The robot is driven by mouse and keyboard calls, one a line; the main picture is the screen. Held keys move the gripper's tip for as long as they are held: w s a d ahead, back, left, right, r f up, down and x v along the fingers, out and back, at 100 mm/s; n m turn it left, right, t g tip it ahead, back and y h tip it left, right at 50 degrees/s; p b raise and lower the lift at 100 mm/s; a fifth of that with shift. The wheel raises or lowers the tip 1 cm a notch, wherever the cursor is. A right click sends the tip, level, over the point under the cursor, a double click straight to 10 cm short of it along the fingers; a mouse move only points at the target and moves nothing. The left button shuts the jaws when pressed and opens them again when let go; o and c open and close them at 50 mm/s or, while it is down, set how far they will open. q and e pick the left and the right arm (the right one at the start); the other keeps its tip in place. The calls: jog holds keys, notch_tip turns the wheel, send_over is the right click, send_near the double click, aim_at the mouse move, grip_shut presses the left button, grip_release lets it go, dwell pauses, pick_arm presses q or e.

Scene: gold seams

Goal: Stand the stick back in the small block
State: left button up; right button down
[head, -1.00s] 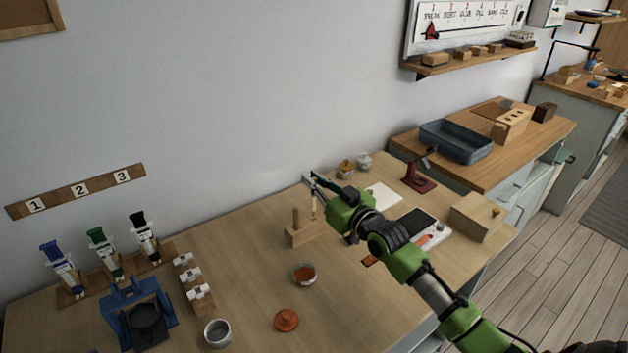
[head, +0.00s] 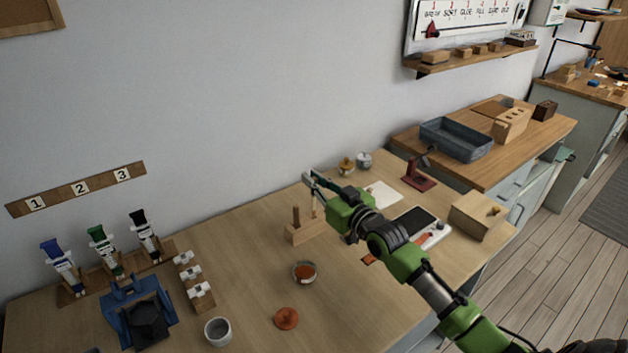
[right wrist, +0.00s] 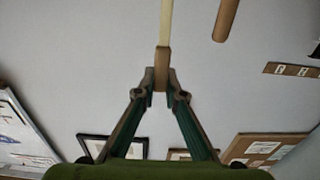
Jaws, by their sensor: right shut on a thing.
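The small block (head: 305,232) is pale wood and stands on the table in the middle of the head view. A thicker brown peg (head: 296,216) stands upright in it at the left; it also shows in the right wrist view (right wrist: 226,16). My right gripper (head: 309,178) is above the block and shut on the stick (right wrist: 164,30), which is pale with a browner part at the fingertips. In the head view the stick (head: 314,207) hangs about upright over the block's right part. I cannot tell whether its lower end is in the block. My left gripper is not in view.
A glass bowl of orange-brown powder (head: 305,272), an orange-brown disc (head: 286,318) and a grey cup (head: 217,332) stand in front. A tablet-like device (head: 416,220) and a wooden box (head: 477,216) are to the right. Several tubes stand in a rack (head: 72,296) at left.

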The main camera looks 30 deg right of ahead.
aim_at(314, 196)
jog(key=shift+f+b, duration=1.3)
jog(key=shift+f, duration=0.95)
dwell(0.7)
jog(key=shift+f, duration=0.25)
dwell(0.5)
jog(key=c, duration=2)
grip_release()
jog(key=shift+s+p, duration=0.5)
jog(key=shift+s, duration=0.15)
jog(key=s+p, duration=0.1)
jog(key=s, duration=0.1)
jog(key=s+p, duration=0.1)
jog(key=shift+s+d, duration=0.35)
